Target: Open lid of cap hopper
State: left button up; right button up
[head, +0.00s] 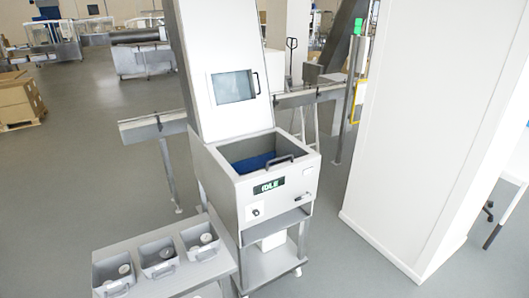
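The cap hopper (225,205) is a light grey box on a wheeled stand in the middle of the head view. Its front has a small dark display (269,187) and a knob. The top shows a rectangular opening with grey inner walls and something blue (255,162) inside. A dark handle (280,161) sits at the front edge of the opening. I cannot tell whether a clear lid covers it. A tall pale panel (235,35) with a window and a side handle rises behind the opening. Neither of my grippers is in view.
A grey table (167,238) with three bins (158,257) holding pale round items stands at the front left. A large white cabinet (420,130) stands close on the right. A conveyor (155,127) runs behind the hopper.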

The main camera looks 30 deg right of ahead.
aim_at(227, 168)
jog(key=i+l, duration=0.15)
jog(key=l, duration=0.2)
jog(key=i+l, duration=0.15)
jog(key=l, duration=0.2)
jog(key=i+l, duration=0.1)
jog(key=l, duration=0.3)
jog(key=i+l, duration=0.15)
jog(key=l, duration=0.2)
jog(key=i+l, duration=0.15)
jog(key=l, duration=0.2)
jog(key=i+l, duration=0.15)
jog(key=l, duration=0.2)
